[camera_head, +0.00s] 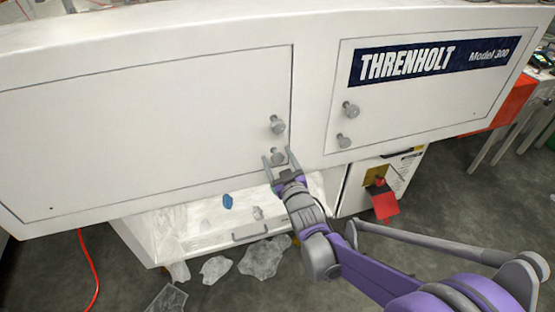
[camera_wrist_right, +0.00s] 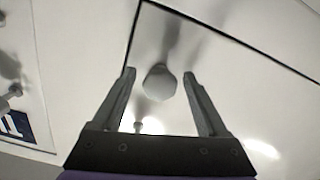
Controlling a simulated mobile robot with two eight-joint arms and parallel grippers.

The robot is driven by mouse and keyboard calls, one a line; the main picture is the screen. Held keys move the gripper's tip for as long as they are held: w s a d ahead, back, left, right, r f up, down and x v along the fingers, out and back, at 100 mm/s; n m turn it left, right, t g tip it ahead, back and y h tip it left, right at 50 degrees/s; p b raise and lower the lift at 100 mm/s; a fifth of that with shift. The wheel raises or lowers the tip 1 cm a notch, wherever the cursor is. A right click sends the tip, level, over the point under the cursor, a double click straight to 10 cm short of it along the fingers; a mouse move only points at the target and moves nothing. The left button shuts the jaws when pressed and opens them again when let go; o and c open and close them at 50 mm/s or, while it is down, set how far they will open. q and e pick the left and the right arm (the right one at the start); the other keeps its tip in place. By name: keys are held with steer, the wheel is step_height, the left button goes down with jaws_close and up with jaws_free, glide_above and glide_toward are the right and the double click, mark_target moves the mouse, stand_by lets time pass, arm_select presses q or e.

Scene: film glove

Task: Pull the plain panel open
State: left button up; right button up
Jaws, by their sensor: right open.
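The plain panel (camera_head: 150,130) is the unlabelled white door on the left of the machine front, and it sits flush in its outline. It has an upper knob (camera_head: 277,124) and a lower knob (camera_head: 277,156) near its right edge. My right gripper (camera_head: 278,155) is open at the lower knob, its fingers on either side of it in the head view. In the right wrist view, a round grey knob (camera_wrist_right: 160,82) shows between the open fingertips (camera_wrist_right: 159,74), with gaps on both sides. Contact is not visible. My left gripper is not in view.
The labelled THRENHOLT panel (camera_head: 430,100) with its own two knobs (camera_head: 350,108) is to the right. Below is an open tray (camera_head: 190,245) with clear film and a blue item (camera_head: 227,201). A red tag (camera_head: 385,205) hangs at right. Film lies on the floor (camera_head: 262,260).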

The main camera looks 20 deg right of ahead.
steer(key=shift+w, duration=0.1)
jaws_close()
stand_by(0.4)
stand_by(1.0)
